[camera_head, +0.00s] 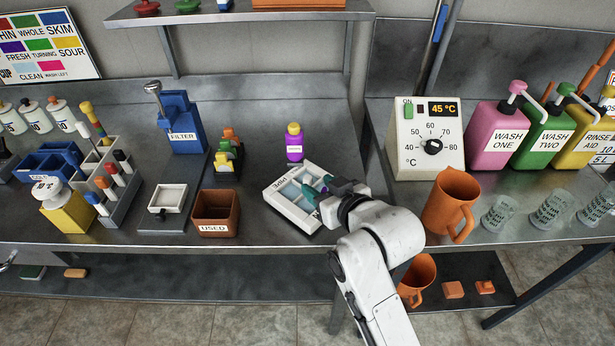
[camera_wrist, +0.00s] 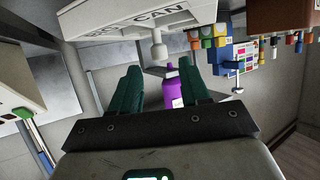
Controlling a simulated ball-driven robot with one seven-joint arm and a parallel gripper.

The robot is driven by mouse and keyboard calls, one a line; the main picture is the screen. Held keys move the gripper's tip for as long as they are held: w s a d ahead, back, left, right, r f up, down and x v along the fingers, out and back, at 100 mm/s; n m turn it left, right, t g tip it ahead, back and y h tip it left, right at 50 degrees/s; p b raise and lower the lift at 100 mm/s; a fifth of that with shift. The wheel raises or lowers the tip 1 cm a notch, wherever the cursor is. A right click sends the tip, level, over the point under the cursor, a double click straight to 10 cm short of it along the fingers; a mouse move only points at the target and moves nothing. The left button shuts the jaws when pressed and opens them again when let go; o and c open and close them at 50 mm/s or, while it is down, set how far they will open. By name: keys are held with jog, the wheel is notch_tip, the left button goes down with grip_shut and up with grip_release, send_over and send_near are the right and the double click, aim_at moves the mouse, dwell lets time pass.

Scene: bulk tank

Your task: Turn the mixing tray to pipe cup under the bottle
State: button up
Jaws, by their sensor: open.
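The mixing tray (camera_head: 288,215) is a white box with pale blue recesses, lying askew on the steel bench; the word PIPE shows on its rim. In the wrist view the tray's white side (camera_wrist: 130,22) carries lettering ending in CAN, with a round-ended knob (camera_wrist: 158,48). The purple bottle (camera_head: 294,146) with a yellow cap stands upright behind the tray; it also shows in the wrist view (camera_wrist: 171,85). My gripper (camera_head: 320,188) is over the tray's right part; its green fingers (camera_wrist: 158,76) are open and apart, with the knob beyond their tips. My wrist hides the tray's right end.
A brown USED box (camera_head: 216,229) stands left of the tray, with a blue FILTER stand (camera_head: 182,138) behind it. Small coloured blocks (camera_head: 228,153) stand left of the bottle. A temperature unit (camera_head: 421,165) and an orange jug (camera_head: 451,202) stand to the right. Bench between bottle and unit is clear.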

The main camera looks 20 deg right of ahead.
aim_at(310, 180)
jog(key=shift+x, duration=3.15)
jog(key=shift+c, duration=0.4)
grip_shut()
